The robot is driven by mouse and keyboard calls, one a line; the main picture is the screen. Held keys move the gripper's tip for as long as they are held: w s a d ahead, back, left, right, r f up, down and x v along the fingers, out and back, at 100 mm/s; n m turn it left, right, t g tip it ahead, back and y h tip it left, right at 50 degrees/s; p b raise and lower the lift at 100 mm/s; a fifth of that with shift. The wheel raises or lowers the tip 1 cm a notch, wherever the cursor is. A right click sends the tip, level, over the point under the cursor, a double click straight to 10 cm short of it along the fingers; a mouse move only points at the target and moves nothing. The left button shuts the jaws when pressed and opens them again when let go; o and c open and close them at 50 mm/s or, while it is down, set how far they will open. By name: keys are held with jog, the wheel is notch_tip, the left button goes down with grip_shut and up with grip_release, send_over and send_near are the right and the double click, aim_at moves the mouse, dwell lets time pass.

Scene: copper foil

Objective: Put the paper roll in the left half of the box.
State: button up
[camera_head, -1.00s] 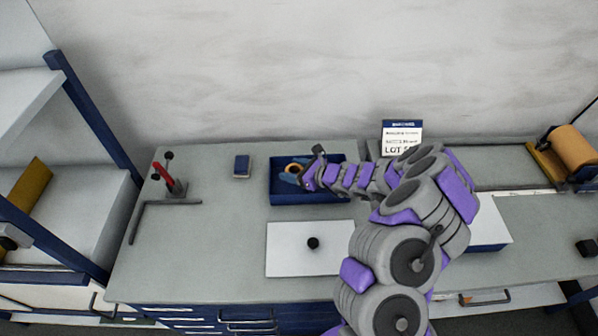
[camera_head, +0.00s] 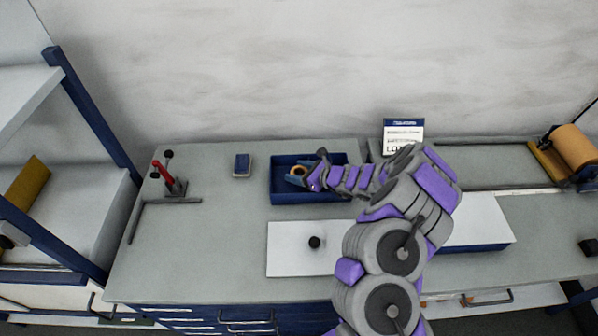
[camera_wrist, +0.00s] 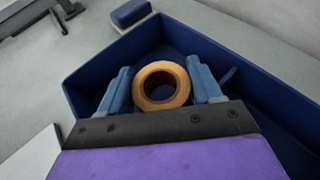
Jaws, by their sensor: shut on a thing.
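The paper roll (camera_head: 299,168) is a tan ring seen inside the outline of the blue box (camera_head: 310,200) at its left part. In the wrist view the roll (camera_wrist: 162,68) sits hole-up between the two blue fingers of my gripper (camera_wrist: 162,84), which is shut on it. The box (camera_wrist: 100,72) surrounds the fingers there, with a short divider stub (camera_wrist: 229,77) to the right of the roll. My gripper (camera_head: 297,177) also shows in the head view, reaching in from the right. Whether the roll touches the box floor I cannot tell.
A small blue block (camera_head: 242,165) stands left of the box. A red-handled clamp (camera_head: 168,180) is farther left. A white board (camera_head: 290,250) with a black knob (camera_head: 314,242) lies in front of the box. A label stand (camera_head: 403,131) is behind my arm.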

jog(key=shift+s+a+f+b, duration=0.15)
jog(key=shift+f+b, duration=0.25)
jog(key=shift+f, duration=0.1)
jog(key=o, duration=1)
jog(key=shift+s+f, duration=0.1)
jog(key=shift+f, duration=0.05)
jog(key=shift+o, duration=0.2)
jog(key=shift+r+p, duration=0.4)
jog(key=shift+p, duration=0.05)
jog(key=v, duration=0.3)
jog(key=p+v, duration=0.1)
jog(key=v, duration=0.3)
jog(key=p+v, duration=0.1)
jog(key=v, duration=0.2)
jog(key=shift+d+r, duration=0.3)
jog(key=shift+r, duration=0.1)
jog(key=shift+s+d+r+p, duration=0.3)
jog(key=shift+s+d+r, duration=0.05)
jog(key=shift+d, duration=0.1)
